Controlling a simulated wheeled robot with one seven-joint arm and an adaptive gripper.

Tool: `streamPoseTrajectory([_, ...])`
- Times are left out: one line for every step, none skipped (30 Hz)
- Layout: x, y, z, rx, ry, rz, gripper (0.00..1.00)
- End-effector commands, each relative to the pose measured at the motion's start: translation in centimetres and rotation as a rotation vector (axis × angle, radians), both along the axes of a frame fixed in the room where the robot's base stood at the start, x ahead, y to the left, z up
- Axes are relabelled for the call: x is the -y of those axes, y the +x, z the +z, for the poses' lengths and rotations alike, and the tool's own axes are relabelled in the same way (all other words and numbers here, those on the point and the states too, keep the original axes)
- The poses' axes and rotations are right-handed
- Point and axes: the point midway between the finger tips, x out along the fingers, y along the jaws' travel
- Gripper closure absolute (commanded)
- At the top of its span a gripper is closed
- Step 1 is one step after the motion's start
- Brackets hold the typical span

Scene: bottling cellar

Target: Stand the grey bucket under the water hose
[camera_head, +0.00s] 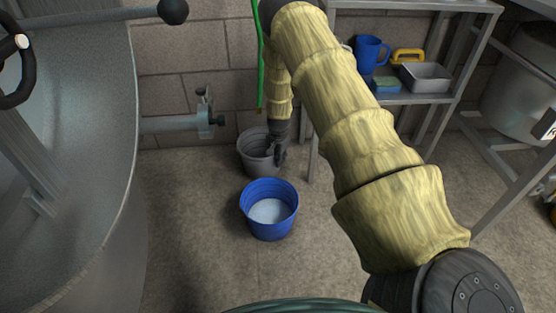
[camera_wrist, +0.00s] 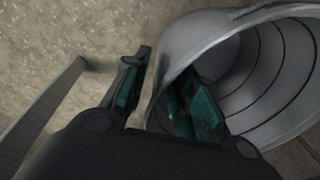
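The grey bucket (camera_head: 251,160) stands upright on the floor near the block wall, behind a blue bucket. A green hose (camera_head: 260,75) hangs down the wall, its lower end above the grey bucket in the picture; I cannot tell whether it is directly over it. My gripper (camera_head: 279,160) points down at the bucket's right rim. In the wrist view the grey bucket (camera_wrist: 265,65) fills the right side. My gripper (camera_wrist: 160,90) is open, with one finger outside the bucket's wall and the other inside it. Gaps seem to show between the fingers and the wall.
The blue bucket (camera_head: 270,225) with pale contents stands just in front. A pipe with a valve (camera_head: 185,122) juts in from the left, beside a large steel tank (camera_head: 75,190). A metal shelf (camera_head: 410,98) with a blue jug (camera_head: 370,52) stands right. Floor between tank and buckets is clear.

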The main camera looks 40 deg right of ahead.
Motion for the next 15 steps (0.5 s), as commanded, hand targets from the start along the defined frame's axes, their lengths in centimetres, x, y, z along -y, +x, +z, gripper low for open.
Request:
streamPoseTrajectory([-0.1, -0.1, 1.6, 0.001, 0.0, 0.0, 0.73])
streamPoseTrajectory([-0.1, -0.2, 2.1, 0.0, 0.0, 0.0, 0.73])
streamPoseTrajectory([-0.2, -0.3, 2.9, 0.0, 0.0, 0.0, 0.73])
streamPoseTrajectory([-0.2, -0.3, 3.5, 0.001, 0.0, 0.0, 0.73])
streamPoseTrajectory([-0.2, -0.4, 4.0, 0.001, 0.0, 0.0, 0.73])
streamPoseTrajectory([-0.2, -0.5, 4.7, 0.0, 0.0, 0.0, 0.73])
streamPoseTrajectory([-0.3, -0.6, 5.2, 0.0, 0.0, 0.0, 0.73])
streamPoseTrajectory([-0.3, -0.7, 5.8, 0.0, 0.0, 0.0, 0.73])
streamPoseTrajectory([-0.3, -0.7, 6.4, 0.0, 0.0, 0.0, 0.73])
streamPoseTrajectory([-0.3, -0.8, 6.9, 0.0, 0.0, 0.0, 0.73])
streamPoseTrajectory([-0.4, -0.9, 7.3, 0.0, 0.0, 0.0, 0.73])
streamPoseTrajectory([-0.4, -0.9, 7.8, -0.001, 0.0, 0.0, 0.73])
streamPoseTrajectory([-0.4, -1.0, 8.1, -0.001, 0.0, 0.0, 0.73])
streamPoseTrajectory([-0.5, -1.0, 8.5, -0.001, 0.0, 0.0, 0.73])
streamPoseTrajectory([-0.5, -1.1, 8.8, -0.001, 0.0, 0.0, 0.73])
